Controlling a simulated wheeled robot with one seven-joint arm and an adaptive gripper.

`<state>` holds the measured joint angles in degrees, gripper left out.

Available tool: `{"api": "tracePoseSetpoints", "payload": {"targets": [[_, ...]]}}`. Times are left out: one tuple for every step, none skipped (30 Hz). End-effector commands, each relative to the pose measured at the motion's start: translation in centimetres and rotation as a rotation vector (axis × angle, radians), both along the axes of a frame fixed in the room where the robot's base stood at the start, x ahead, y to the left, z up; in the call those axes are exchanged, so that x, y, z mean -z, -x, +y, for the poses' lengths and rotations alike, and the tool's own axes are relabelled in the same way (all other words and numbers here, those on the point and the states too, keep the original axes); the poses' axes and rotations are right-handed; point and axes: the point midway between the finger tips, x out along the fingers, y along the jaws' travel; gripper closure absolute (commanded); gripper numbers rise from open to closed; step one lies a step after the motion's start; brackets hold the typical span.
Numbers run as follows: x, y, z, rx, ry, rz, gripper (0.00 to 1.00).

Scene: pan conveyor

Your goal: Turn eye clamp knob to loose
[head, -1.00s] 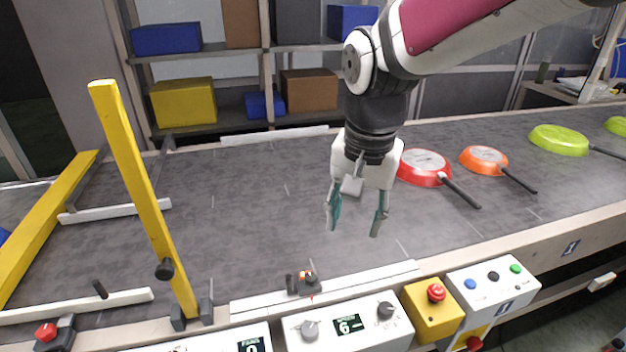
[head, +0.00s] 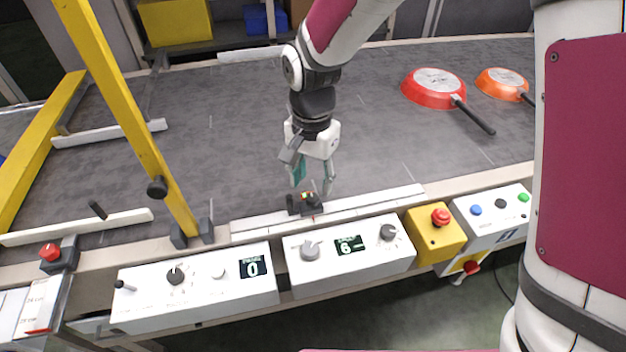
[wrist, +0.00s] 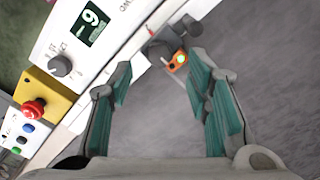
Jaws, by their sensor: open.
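The eye sensor (head: 307,196), a small dark unit with an orange and yellow-green top, sits on the white rail at the conveyor's near edge. Its clamp has a dark knob-like part (head: 291,205) on the left. In the wrist view, the orange sensor face (wrist: 178,61) shows beyond the fingertips, with dark round clamp parts (wrist: 165,42) beside it. Which part is the knob's grip is hard to tell. My gripper (head: 313,188) points down just above and behind the sensor, its teal-padded fingers apart with nothing between them; it also shows in the wrist view (wrist: 160,76).
A yellow post (head: 130,120) stands left. Red (head: 433,88) and orange (head: 502,83) pans lie right. The belt's middle is clear.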

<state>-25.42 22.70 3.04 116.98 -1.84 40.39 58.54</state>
Motion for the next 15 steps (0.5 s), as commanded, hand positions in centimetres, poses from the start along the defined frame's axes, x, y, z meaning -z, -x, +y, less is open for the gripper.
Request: {"api": "tracePoseSetpoints", "payload": {"targets": [[1.1,0.0,0.0,0.000,0.002,0.003,0.55],[1.6,0.0,0.0,0.000,0.002,0.003,0.55],[2.2,0.1,0.0,0.000,0.001,0.003,0.55],[2.6,0.0,0.0,0.000,0.001,0.003,0.55],[3.0,0.1,0.0,0.000,0.002,0.003,0.55],[3.4,0.0,0.0,0.001,0.001,0.003,0.55],[3.7,0.0,0.0,0.001,0.000,0.001,0.55],[3.9,0.0,0.0,0.001,0.000,0.001,0.55],[4.2,0.0,0.0,0.001,0.000,0.001,0.55],[4.4,0.0,0.0,0.001,0.000,0.001,0.55],[4.5,0.0,0.0,0.001,0.000,0.001,0.55],[4.6,0.0,0.0,0.001,-0.001,0.000,0.55],[4.7,0.0,0.0,0.001,-0.001,0.000,0.55],[4.7,0.0,0.0,0.001,-0.001,0.000,0.55],[4.7,0.0,0.0,0.001,-0.001,0.000,0.55]]}}
